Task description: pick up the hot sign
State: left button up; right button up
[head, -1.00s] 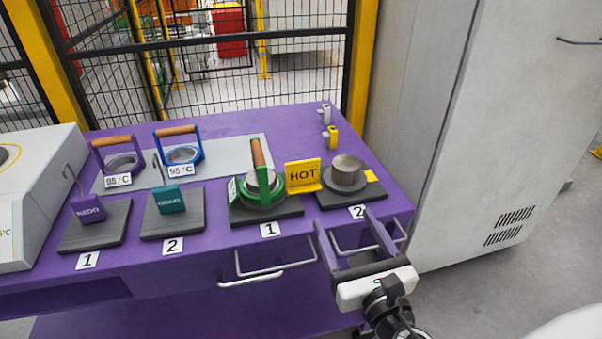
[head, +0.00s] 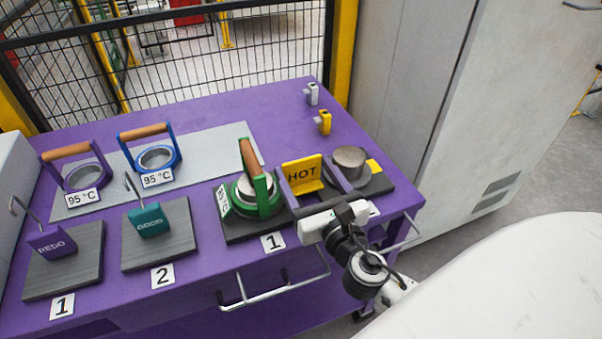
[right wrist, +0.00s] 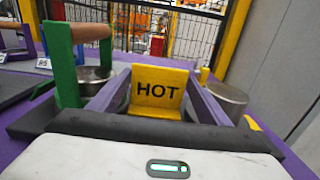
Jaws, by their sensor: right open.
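The yellow hot sign (head: 302,174) stands upright on the purple table, between the green-handled ring and a bare metal cylinder. It faces me in the right wrist view (right wrist: 158,88), with "HOT" in black letters. My right gripper (head: 312,182) is open, with one purple finger on each side of the sign. In the right wrist view the fingers (right wrist: 158,98) reach forward along both sides of the sign's lower part. I cannot tell whether they touch it. My left gripper is not in view.
The green-handled ring (head: 262,190) stands close to the left of the sign. The metal cylinder (head: 349,162) stands close on the right, on a dark pad. Blue (head: 160,150) and purple (head: 80,170) rings stand further left. A tall grey cabinet (head: 440,120) stands beyond the table's right edge.

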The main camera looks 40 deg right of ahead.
jog(key=shift+r+p+x, duration=0.2)
jog(key=shift+p+x, duration=0.2)
jog(key=shift+x, duration=2.35)
jog(key=shift+a, duration=0.1)
jog(key=c, duration=0.7)
